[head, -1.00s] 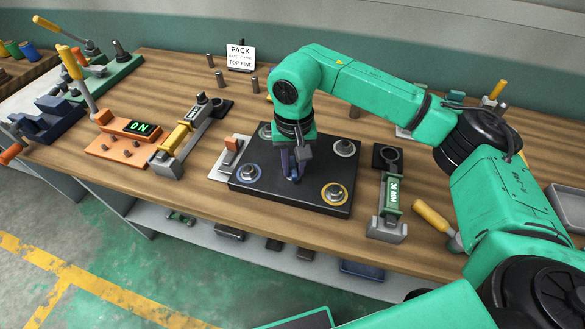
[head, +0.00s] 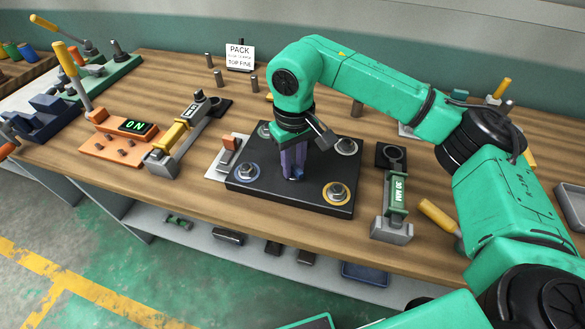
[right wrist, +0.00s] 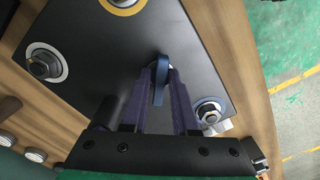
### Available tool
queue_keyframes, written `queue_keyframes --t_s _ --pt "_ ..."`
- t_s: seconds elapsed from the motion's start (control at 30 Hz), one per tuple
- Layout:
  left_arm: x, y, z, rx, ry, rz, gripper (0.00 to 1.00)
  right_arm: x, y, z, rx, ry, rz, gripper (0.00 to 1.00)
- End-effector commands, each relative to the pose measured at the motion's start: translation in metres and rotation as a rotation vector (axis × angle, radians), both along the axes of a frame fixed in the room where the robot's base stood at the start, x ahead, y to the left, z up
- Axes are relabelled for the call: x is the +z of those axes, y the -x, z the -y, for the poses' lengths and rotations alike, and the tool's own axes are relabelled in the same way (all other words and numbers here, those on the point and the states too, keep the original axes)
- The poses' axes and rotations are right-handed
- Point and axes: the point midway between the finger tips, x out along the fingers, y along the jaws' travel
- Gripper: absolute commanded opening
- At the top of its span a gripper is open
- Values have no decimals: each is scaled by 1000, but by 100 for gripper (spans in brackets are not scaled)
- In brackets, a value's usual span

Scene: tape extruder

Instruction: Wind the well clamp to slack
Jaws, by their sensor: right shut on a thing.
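A black square plate (head: 300,196) lies on the bench with a bolt and washer near each corner. A small blue clamp handle (right wrist: 160,80) stands near the plate's middle, and its low part shows in the head view (head: 297,177). My right gripper (head: 293,169) points down over the plate. In the right wrist view its purple fingers (right wrist: 160,72) are shut on the blue handle, one on each side. The fingers hide much of the handle in the head view. My left gripper is not in view.
An orange block (head: 118,148) with a lit ON display stands at left, beside a yellow-gripped grey fixture (head: 174,135). A green-labelled stand (head: 394,201) is right of the plate. A PACK sign (head: 240,56) and several pegs stand behind.

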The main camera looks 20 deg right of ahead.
Motion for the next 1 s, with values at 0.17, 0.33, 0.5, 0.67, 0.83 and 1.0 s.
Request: queue_keyframes --t_s 0.17,0.33,0.5,0.67,0.83,1.0 --pt "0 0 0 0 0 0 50 0 0 0 0 2 -2 0" --pt "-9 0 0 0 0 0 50 -3 0 0 141 2 0 0" --pt "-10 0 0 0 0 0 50 0 0 0 244 2 -1 0" --pt "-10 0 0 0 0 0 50 0 0 0 242 2 -2 35" --pt "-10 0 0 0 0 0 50 0 0 0 241 2 -2 52" --pt "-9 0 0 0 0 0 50 0 0 0 241 2 -2 52"
